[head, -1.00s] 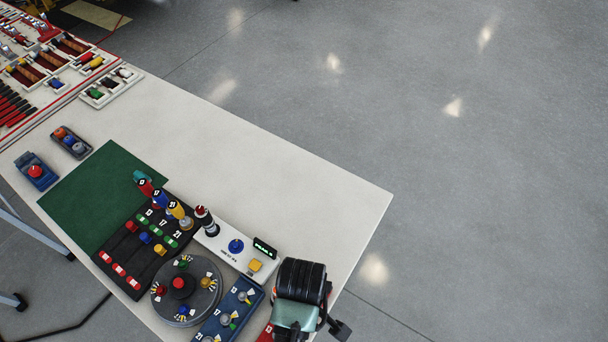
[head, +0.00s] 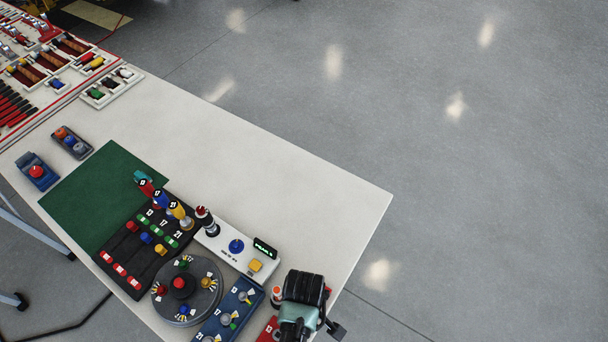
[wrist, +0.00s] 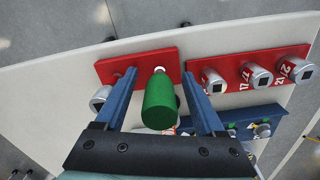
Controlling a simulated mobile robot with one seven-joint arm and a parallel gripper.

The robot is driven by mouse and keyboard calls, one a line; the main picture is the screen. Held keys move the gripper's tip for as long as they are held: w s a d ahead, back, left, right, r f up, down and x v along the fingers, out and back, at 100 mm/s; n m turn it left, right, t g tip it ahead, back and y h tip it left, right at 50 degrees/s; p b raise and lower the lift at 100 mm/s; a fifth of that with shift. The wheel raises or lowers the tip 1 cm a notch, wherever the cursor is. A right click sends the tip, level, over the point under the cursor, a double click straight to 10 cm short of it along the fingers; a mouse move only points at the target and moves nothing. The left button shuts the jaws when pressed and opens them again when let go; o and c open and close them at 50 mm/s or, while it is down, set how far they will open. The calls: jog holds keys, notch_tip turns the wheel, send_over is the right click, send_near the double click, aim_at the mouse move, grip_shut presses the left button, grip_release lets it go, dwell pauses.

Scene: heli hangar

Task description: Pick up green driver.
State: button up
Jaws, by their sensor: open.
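The green driver (wrist: 159,104) is in the middle of the wrist view, its green handle towards the camera and a pale tip end at a red rack (wrist: 222,64). My gripper (wrist: 159,74) is open, with one blue finger on each side of the handle. Gaps show between the fingers and the handle. In the head view my gripper (head: 298,322) is at the bottom, over the table's near right corner. There my wrist hides its fingers and the green driver.
Several grey sockets (wrist: 254,76) stand in the red rack to the right. A blue rack (head: 228,311), a round dark carousel (head: 205,300) and a black driver stand (head: 118,250) are left of my gripper. The table (head: 270,165) is bare towards the far right.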

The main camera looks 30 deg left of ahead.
grip_shut()
dwell(0.3)
